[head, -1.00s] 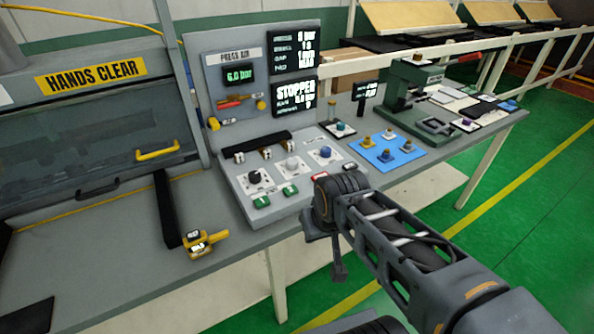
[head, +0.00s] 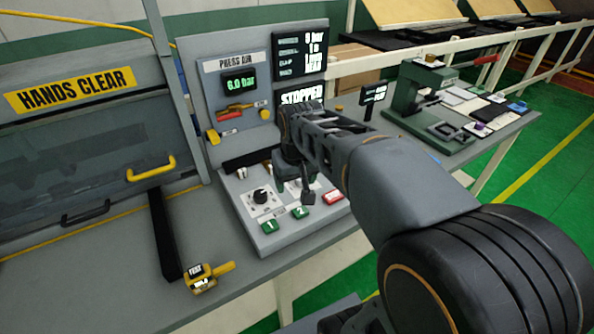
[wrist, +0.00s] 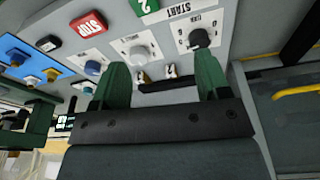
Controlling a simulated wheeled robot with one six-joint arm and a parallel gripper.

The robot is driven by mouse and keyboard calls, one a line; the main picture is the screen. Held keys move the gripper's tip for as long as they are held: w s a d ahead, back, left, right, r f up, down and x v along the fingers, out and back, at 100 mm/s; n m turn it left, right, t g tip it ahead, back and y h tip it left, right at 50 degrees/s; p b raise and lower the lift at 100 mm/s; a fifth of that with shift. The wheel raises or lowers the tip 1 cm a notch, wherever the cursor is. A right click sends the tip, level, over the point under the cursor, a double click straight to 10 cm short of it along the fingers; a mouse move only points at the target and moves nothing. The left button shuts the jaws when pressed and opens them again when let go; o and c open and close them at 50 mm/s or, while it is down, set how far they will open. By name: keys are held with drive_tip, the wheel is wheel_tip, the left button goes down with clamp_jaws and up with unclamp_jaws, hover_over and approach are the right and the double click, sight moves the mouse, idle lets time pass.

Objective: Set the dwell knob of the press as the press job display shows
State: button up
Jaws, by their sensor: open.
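The press panel (head: 240,212) carries a black knob (head: 260,196) on a white dial plate. In the wrist view I see the black knob (wrist: 199,38), a pale grey knob (wrist: 138,52) and a blue knob (wrist: 92,67) in a row. I cannot read which is the dwell knob. The job display (head: 300,52) is lit at the panel's top right, its lines too small to read surely. My gripper (wrist: 162,65) is open and empty over the panel, its fingers spread either side of the grey knob in the picture; contact cannot be told. My arm hides the blue knob in the head view.
Green buttons (head: 269,227) and a red stop button (head: 333,197) sit along the panel's front. A yellow tool (head: 202,278) lies on the bench at left, near a black bar (head: 165,230). A green hand press (head: 420,95) stands at right.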

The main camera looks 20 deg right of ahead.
drive_tip(key=w+d+g+p, duration=0.1)
drive_tip(key=w+d, duration=0.3)
drive_tip(key=w, duration=0.3)
drive_tip(key=w+d+g, duration=0.1)
drive_tip(key=w+d, duration=0.3)
drive_tip(key=w, duration=0.2)
drive_tip(key=shift+m, duration=0.3)
wheel_tip(320, 180, down, 14)
drive_tip(key=shift+a+r+p, duration=0.15)
drive_tip(key=shift+r+p, duration=0.1)
drive_tip(key=shift+p, duration=0.2)
drive_tip(key=shift+c, duration=0.3)
drive_tip(key=shift+w, duration=0.1)
drive_tip(key=c, duration=0.9)
drive_tip(key=shift+o, duration=0.2)
